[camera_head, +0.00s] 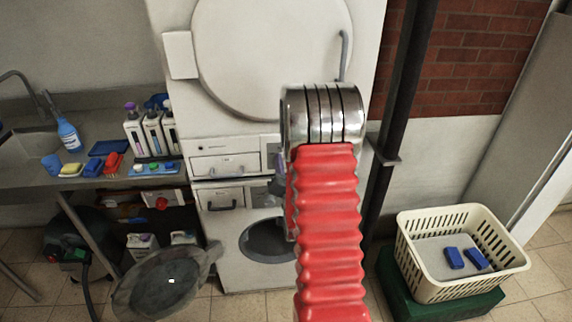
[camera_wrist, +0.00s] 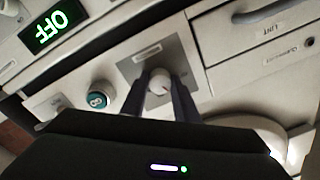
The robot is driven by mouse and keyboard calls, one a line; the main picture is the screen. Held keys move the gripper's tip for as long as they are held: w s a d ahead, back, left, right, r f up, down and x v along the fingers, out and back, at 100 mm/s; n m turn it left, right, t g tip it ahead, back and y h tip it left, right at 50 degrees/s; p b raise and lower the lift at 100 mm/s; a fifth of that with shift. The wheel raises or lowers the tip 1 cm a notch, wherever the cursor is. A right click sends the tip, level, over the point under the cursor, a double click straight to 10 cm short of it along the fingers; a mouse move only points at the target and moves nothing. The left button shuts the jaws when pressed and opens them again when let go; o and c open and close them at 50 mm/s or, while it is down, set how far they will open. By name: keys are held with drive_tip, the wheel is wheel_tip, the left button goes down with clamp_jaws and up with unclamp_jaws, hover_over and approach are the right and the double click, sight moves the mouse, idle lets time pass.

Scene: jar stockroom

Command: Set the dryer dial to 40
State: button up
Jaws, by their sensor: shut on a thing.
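The dryer dial (camera_wrist: 159,79) is a small round white knob on a grey square plate, in the middle of the wrist view. My gripper (camera_wrist: 160,92) has one dark finger on each side of the dial and is shut on it. A dark pointer line shows on the knob, but I cannot read any scale numbers. A green lit display (camera_wrist: 54,27) reads OFF, upside down in the wrist view. In the head view the dryer (camera_head: 270,50) is the upper white machine with a big round door. There my arm hides the dial and most of my gripper.
A teal-faced round control (camera_wrist: 97,99) and a drawer marked LINT (camera_wrist: 268,28) flank the dial. A lower washer (camera_head: 250,270) has its round door (camera_head: 165,285) swung open to the left. A cream basket (camera_head: 410,262) stands right. A dark pipe (camera_head: 402,100) runs close to my arm.

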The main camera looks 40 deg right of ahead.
drive_tip(key=m, duration=0.9)
drive_tip(key=shift+s+d+h, duration=0.1)
drive_tip(key=shift+d+h, duration=0.05)
drive_tip(key=shift+h, duration=0.15)
drive_tip(key=shift+f+m, duration=0.1)
drive_tip(key=shift+m, duration=0.2)
drive_tip(key=o, duration=1.1)
drive_tip(key=shift+c, duration=0.2)
